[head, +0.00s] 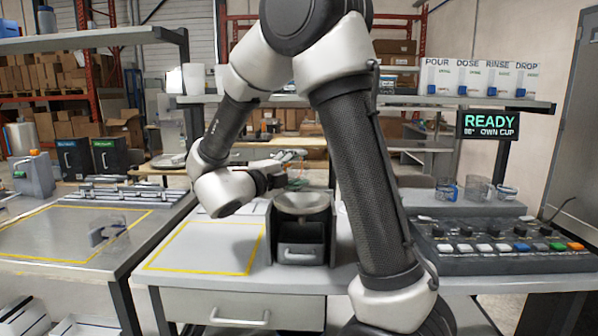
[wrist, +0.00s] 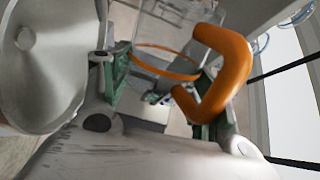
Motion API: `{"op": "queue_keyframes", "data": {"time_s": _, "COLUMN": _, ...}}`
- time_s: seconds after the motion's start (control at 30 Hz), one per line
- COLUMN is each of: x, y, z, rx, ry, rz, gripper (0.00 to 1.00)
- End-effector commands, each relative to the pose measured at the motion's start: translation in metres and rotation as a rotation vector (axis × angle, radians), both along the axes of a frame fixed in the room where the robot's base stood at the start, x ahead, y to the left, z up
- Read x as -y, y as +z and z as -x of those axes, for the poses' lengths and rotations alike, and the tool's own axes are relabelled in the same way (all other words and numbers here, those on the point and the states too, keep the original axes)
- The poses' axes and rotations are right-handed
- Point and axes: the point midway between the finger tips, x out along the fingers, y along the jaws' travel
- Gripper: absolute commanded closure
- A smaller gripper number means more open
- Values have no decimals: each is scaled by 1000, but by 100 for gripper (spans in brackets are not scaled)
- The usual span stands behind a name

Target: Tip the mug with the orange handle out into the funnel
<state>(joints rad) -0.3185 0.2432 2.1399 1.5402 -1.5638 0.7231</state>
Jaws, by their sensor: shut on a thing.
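The clear mug with the orange handle (wrist: 225,70) fills the upper middle of the wrist view, with an orange band around its body. My gripper (wrist: 165,100) is shut on this mug, its green-padded fingers on either side. In the head view my gripper (head: 272,178) is just above and left of the funnel, and the mug is hard to make out there. The funnel (head: 302,203) is a wide grey bowl on a dark stand. A round grey metal surface, likely the funnel's bowl (wrist: 40,60), is at the left of the wrist view. The mug's tilt and contents are unclear.
A button panel (head: 505,245) stands to the right, with clear mugs (head: 478,188) behind it. Another clear mug (head: 108,230) is on the left table. The yellow-outlined area (head: 205,248) left of the funnel is clear.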

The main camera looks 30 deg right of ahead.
Motion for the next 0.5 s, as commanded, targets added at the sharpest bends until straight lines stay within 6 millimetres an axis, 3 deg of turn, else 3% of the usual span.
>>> {"op": "queue_keyframes", "data": {"time_s": 0.23, "x": -5, "y": 6, "z": -12, "rx": -227, "ry": 0, "rz": 81, "gripper": 74}}
{"op": "queue_keyframes", "data": {"time_s": 0.5, "x": -11, "y": 23, "z": -32, "rx": -630, "ry": 0, "rz": 222, "gripper": 74}}
